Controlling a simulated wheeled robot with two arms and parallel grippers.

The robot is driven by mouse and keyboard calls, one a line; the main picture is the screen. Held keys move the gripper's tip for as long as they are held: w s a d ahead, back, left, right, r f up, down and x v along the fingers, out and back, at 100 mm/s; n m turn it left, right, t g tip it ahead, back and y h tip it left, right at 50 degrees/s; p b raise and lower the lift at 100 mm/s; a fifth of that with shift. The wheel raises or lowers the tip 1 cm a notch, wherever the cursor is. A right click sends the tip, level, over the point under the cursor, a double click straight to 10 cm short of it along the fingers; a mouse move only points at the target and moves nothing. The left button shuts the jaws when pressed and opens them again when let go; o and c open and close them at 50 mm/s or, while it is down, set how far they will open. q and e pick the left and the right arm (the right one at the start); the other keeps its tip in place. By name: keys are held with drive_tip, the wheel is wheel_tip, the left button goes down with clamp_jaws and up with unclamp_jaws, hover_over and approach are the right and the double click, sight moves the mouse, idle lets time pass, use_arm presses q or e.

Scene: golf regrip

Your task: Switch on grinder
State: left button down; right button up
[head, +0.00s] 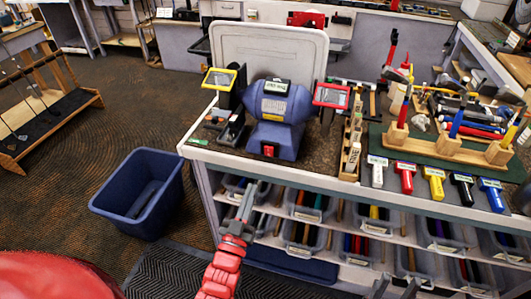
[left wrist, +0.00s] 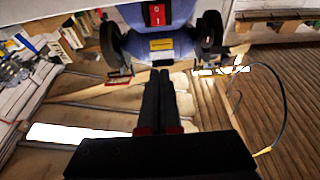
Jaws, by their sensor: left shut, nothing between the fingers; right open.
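The blue bench grinder (head: 270,105) stands on the workbench, with a red switch (head: 268,150) low on its front. In the left wrist view the grinder (left wrist: 165,45) is at the top, with its red switch (left wrist: 157,14) visible. My left gripper (head: 249,186) is shut and empty, in front of the bench edge and below the switch in the head view. Its closed fingers (left wrist: 160,78) point toward the grinder, apart from the switch. My right gripper (head: 402,284) shows only partly at the bottom edge of the head view, open.
A wooden rack (head: 450,150) with tools and colored labeled tags stand right of the grinder. Plastic bins (head: 305,205) fill shelves under the bench top. A blue tub (head: 140,190) stands on the floor at left. A grey panel (head: 268,50) is behind the grinder.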

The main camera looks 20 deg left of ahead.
use_arm(q)
drive_tip(key=shift+w+f+g, duration=0.25)
drive_tip(key=shift+f+g, duration=0.75)
drive_tip(key=shift+g, duration=0.1)
drive_tip(key=p, duration=0.6)
approach(268, 150)
drive_tip(key=w, duration=0.3)
drive_tip(key=w+r, duration=0.1)
drive_tip(key=w, duration=0.2)
drive_tip(key=shift+r, duration=0.15)
drive_tip(key=shift+w, duration=0.4)
